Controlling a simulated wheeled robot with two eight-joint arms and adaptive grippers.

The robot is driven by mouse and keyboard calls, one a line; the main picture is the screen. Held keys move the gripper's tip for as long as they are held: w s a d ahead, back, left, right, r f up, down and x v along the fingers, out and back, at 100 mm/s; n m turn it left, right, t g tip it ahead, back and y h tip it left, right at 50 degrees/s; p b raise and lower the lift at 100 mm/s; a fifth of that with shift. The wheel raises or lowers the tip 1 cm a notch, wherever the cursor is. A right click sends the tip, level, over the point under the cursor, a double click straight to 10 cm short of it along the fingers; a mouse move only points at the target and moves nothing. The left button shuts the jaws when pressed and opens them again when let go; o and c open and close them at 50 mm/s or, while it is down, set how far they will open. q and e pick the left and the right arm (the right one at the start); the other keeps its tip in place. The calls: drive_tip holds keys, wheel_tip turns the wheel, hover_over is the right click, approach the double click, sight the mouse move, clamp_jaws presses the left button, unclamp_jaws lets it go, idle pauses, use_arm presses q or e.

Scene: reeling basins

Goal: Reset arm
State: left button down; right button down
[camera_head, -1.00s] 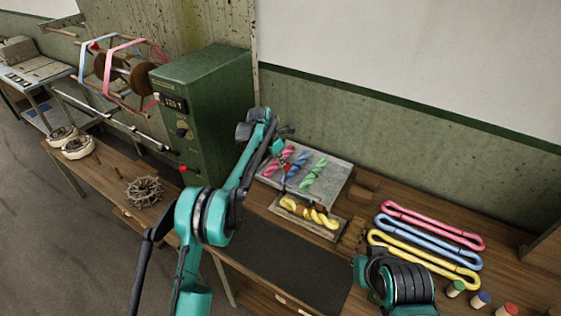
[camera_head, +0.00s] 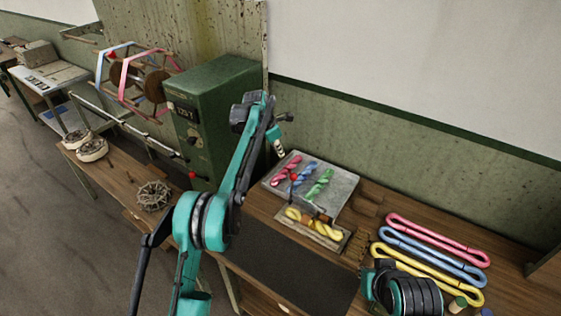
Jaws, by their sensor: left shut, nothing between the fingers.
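My left arm rises from the bottom and bends over the workbench. My left gripper (camera_head: 280,149) hangs from its end, shut and empty, in front of the wall and just above the back left of the grey tray (camera_head: 343,186). On that tray lie twisted skeins in pink (camera_head: 286,168), blue (camera_head: 304,173) and green (camera_head: 320,185). A yellow twisted skein (camera_head: 314,222) lies in a smaller holder in front. Only a dark and teal part of my right arm shows at the lower right; its gripper is not visible.
A green machine box (camera_head: 213,115) stands left of my left arm, with a reel (camera_head: 145,80) beyond it. Pink (camera_head: 437,240), blue (camera_head: 432,257) and yellow (camera_head: 427,274) loops lie at the right. A dark mat (camera_head: 285,265) is bare at the front.

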use_arm(q)
drive_tip(key=shift+r, duration=0.65)
drive_tip(key=shift+s+r, duration=0.1)
drive_tip(key=shift+r, duration=0.05)
